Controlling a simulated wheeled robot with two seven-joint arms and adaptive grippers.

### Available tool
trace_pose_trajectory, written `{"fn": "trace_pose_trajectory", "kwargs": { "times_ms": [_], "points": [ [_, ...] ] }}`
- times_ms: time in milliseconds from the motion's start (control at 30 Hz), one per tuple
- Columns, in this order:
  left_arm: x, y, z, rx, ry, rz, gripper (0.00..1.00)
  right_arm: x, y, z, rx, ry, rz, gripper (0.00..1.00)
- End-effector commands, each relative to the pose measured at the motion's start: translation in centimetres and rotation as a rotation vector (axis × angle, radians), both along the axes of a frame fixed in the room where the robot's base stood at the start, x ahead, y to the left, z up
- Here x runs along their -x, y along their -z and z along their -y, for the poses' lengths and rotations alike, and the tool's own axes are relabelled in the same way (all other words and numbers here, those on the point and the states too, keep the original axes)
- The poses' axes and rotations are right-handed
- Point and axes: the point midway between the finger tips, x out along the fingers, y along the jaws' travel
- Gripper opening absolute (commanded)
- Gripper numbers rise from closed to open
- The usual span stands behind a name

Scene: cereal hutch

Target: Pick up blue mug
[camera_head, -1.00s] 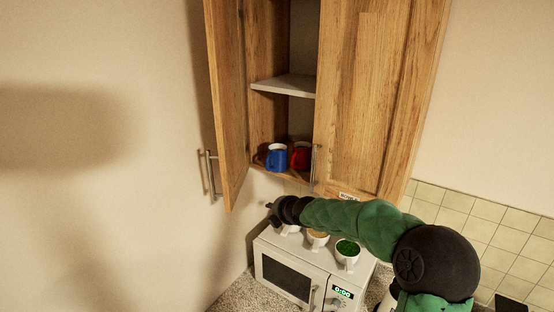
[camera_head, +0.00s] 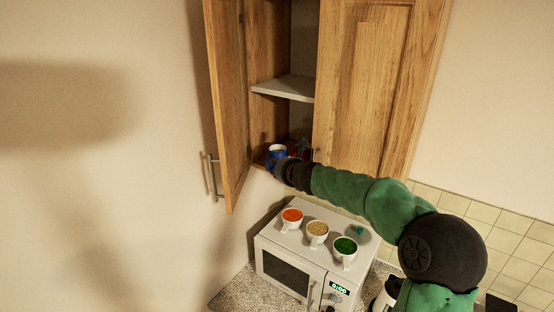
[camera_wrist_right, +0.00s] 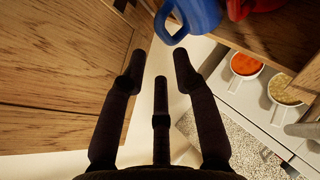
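The blue mug (camera_head: 277,151) stands on the bottom shelf of the open cabinet, partly hidden behind my right gripper in the head view. In the right wrist view the blue mug (camera_wrist_right: 195,16) is at the top, with its handle toward my fingers. My right gripper (camera_head: 280,169) is at the cabinet's front edge, in front of the mug. In the right wrist view my right gripper (camera_wrist_right: 158,72) has its fingers spread, with nothing between them, just short of the mug handle. My left gripper is not in view.
A red mug (camera_wrist_right: 240,8) stands right beside the blue one. The open cabinet door (camera_head: 228,110) is left of my gripper; the closed door (camera_head: 365,90) is to the right. Below, a white microwave (camera_head: 290,275) carries several filled cups (camera_head: 317,232).

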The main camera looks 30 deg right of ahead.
Motion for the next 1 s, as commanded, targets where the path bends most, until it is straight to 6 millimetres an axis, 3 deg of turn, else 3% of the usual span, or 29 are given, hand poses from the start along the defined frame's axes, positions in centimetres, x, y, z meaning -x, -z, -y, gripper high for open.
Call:
{"fn": "trace_pose_trajectory", "kwargs": {
  "times_ms": [200, 533, 800, 1000],
  "points": [
    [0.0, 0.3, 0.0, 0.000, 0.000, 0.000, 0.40, -3.0, 1.5, 0.3, -0.005, 0.000, -0.002, 0.30],
    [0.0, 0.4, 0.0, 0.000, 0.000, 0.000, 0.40, -5.0, 2.6, 0.6, -0.006, 0.001, -0.002, 0.30],
    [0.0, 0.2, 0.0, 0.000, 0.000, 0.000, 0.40, -8.1, 4.2, 0.9, -0.006, 0.001, -0.002, 0.30],
    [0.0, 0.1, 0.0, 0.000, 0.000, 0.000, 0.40, -8.9, 4.5, 1.0, -0.006, 0.001, -0.001, 0.30]
  ]
}}
